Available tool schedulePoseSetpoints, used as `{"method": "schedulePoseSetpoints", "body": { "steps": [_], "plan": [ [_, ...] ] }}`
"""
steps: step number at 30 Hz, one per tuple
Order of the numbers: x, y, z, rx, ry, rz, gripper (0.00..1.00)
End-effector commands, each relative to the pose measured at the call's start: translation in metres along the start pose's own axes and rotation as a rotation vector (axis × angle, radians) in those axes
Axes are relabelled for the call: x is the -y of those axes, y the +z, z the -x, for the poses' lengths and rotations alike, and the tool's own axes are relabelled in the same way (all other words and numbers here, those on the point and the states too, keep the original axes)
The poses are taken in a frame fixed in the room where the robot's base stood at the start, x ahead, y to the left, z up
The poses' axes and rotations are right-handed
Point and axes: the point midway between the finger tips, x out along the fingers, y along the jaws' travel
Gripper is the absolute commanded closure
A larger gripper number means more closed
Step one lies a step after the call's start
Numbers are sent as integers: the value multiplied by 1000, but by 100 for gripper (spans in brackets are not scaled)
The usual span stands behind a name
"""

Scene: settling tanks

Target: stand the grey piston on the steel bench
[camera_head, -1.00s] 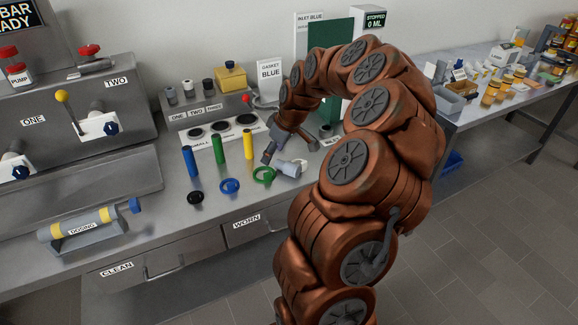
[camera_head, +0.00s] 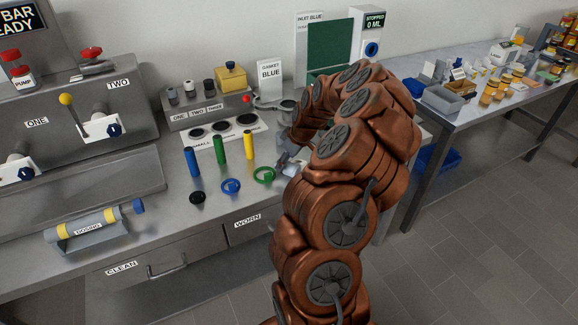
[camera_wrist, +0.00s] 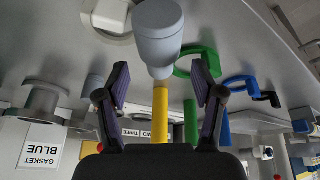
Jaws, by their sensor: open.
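The grey piston (camera_wrist: 158,38) is a pale grey cylinder with a narrower end, in the top middle of the wrist view. That view looks inverted, with the steel bench (camera_wrist: 235,25) towards the top. My gripper (camera_wrist: 161,75) is open, with its two dark fingers apart on either side of the piston's narrower end; I see no contact. In the head view my gripper (camera_head: 284,158) is low over the steel bench (camera_head: 165,225), right of the yellow rod. There my arm hides most of the piston, and I cannot tell whether it stands or lies.
A green ring (camera_head: 264,175), a blue ring (camera_head: 231,186) and a black ring (camera_head: 197,198) lie left of my gripper. Blue (camera_head: 192,162), green (camera_head: 220,150) and yellow (camera_head: 249,146) rods stand behind them. The bench front at left has free room.

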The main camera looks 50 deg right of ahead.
Motion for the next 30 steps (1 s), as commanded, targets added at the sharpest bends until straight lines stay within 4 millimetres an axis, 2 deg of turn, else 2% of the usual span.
{"method": "schedulePoseSetpoints", "body": {
  "steps": [9, 17, 30],
  "plan": [
    [1, -1, -28, 1, -2, -2, 33],
    [0, -1, -30, 1, -1, -2, 34],
    [0, -1, -30, 1, -1, -2, 80]
  ]
}}
